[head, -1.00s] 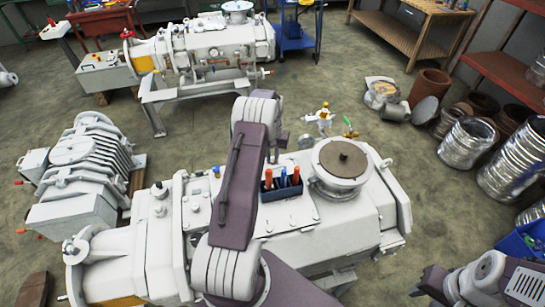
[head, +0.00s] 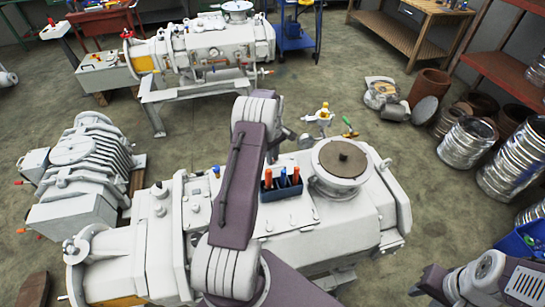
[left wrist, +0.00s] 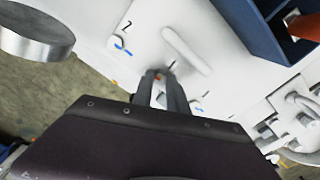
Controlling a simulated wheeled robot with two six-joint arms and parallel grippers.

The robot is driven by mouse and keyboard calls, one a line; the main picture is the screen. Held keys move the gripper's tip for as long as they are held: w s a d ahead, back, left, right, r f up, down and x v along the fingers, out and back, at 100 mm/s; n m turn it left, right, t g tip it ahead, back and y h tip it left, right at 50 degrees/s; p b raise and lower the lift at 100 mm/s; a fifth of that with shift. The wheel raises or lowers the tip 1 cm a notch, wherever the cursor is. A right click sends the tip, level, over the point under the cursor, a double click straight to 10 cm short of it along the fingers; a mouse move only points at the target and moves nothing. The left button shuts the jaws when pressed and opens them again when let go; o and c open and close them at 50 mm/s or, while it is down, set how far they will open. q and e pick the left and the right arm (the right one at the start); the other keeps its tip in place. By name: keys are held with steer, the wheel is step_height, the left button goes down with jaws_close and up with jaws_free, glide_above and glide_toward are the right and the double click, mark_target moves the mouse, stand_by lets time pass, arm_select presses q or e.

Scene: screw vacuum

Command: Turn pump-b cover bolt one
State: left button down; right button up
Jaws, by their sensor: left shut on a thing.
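The white pump (head: 330,225) in front of me has a flat top plate, which I also see in the left wrist view (left wrist: 235,75). The plate carries a "2" with a blue mark (left wrist: 122,46), a second blue mark (left wrist: 197,105) and a grey raised handle (left wrist: 187,50). My left gripper (left wrist: 165,80) is shut at the plate between the two marks. A small orange part (left wrist: 158,75) shows at its fingertips; most of what it holds is hidden. In the head view my own arm hides the fingertips. My right gripper (head: 418,290) is at the lower right; its fingers are unclear.
A blue tool box (head: 282,186) with orange and blue handles stands on the pump, beside a round flange (head: 343,158). A second pump (head: 215,45) stands behind, and a ribbed machine (head: 85,175) at left. Metal drums (head: 466,142) stand at right.

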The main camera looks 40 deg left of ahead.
arm_select(q)
steer(key=n, duration=0.4)
steer(key=shift+d+f+n, duration=0.1)
steer(key=shift+n, duration=0.2)
steer(key=n, duration=0.4)
steer(key=shift+s+n, duration=0.1)
steer(key=shift+n, duration=0.2)
steer(key=n, duration=0.4)
steer(key=shift+f, duration=0.1)
steer(key=shift+n, duration=2.5)
steer(key=c, duration=1.4)
jaws_free()
steer(key=shift+o, duration=0.5)
